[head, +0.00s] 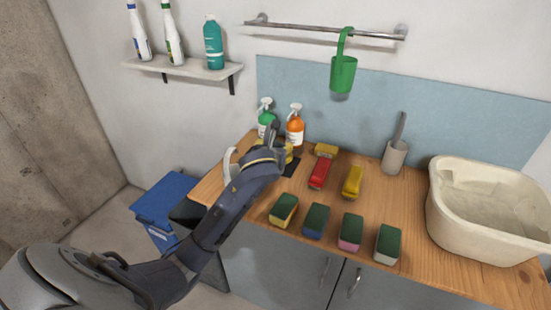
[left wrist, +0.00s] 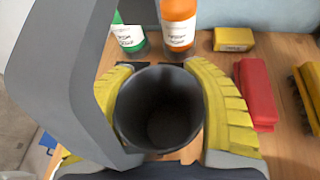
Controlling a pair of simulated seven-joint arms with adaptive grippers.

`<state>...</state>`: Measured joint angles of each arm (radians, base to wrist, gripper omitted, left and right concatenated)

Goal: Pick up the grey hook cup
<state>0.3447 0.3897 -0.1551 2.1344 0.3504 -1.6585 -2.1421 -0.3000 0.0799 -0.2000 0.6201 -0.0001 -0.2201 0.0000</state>
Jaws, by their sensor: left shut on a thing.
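The dark grey hook cup (left wrist: 158,112) sits between the yellow fingers of my left gripper (left wrist: 175,105), its open mouth facing the wrist camera. Its long grey hook (left wrist: 62,75) rises close to the camera at the left. In the head view my left gripper (head: 272,158) is at the back left of the wooden counter, shut on the cup. There the cup is mostly hidden by the gripper; its dark hook (head: 273,130) shows above. I cannot tell whether the cup touches the counter. My right gripper is not in view.
Green (head: 266,116) and orange (head: 295,128) bottles stand just behind. Red (head: 320,173) and yellow (head: 352,183) brushes lie to the right, with several sponges (head: 313,222) in front. A lighter grey holder (head: 395,157) and cream basin (head: 488,215) stand right. A green hook cup (head: 342,75) hangs above.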

